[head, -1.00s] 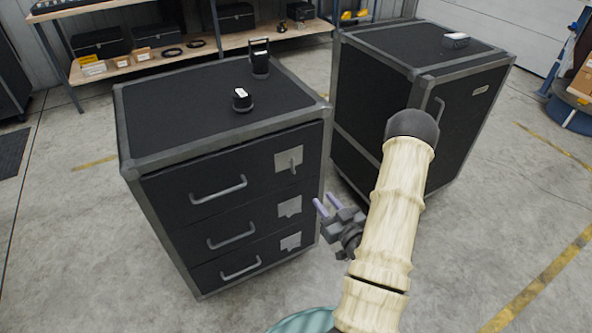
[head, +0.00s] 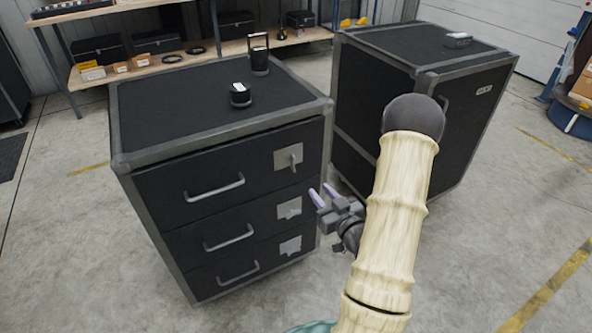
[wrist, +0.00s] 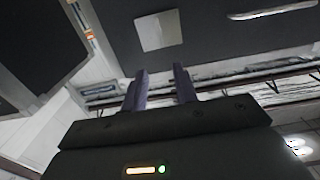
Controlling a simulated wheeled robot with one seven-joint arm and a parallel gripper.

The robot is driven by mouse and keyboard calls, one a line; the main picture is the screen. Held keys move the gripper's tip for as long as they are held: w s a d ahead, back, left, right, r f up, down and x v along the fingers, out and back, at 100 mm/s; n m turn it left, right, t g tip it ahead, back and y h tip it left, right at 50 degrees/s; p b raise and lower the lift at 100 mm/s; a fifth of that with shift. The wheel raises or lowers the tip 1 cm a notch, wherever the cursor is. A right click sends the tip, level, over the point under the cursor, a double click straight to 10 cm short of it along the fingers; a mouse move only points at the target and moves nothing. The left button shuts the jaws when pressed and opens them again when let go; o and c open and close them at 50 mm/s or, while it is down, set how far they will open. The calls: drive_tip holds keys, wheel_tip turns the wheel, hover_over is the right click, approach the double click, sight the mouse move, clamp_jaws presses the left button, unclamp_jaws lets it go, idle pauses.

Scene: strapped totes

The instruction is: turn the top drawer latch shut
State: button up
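The black drawer cabinet (head: 190,180) stands left of my arm, with three drawers that look closed. The top drawer's latch (head: 292,160) is a small grey lever on a pale plate at the right of the drawer front; the lever hangs about upright in the picture. My gripper (head: 322,196) is in front of the cabinet's right side, below and right of the top latch, and not touching it. Its two purple fingers are apart with nothing between them. In the wrist view the fingers (wrist: 160,86) point toward a dark front with a pale plate (wrist: 158,31); which plate I cannot tell.
A second black cabinet (head: 380,110) stands behind my arm to the right. A small black device (head: 240,95) and a black handled item (head: 259,56) stand on the drawer cabinet's top. A shelf (head: 150,65) is at the back. The floor in front is clear.

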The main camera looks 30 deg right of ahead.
sight(295, 162)
drive_tip(key=w, duration=1.4)
drive_tip(key=shift+w+a+b, duration=0.3)
drive_tip(key=shift+w+b, duration=0.05)
drive_tip(key=shift+w, duration=0.05)
clamp_jaws()
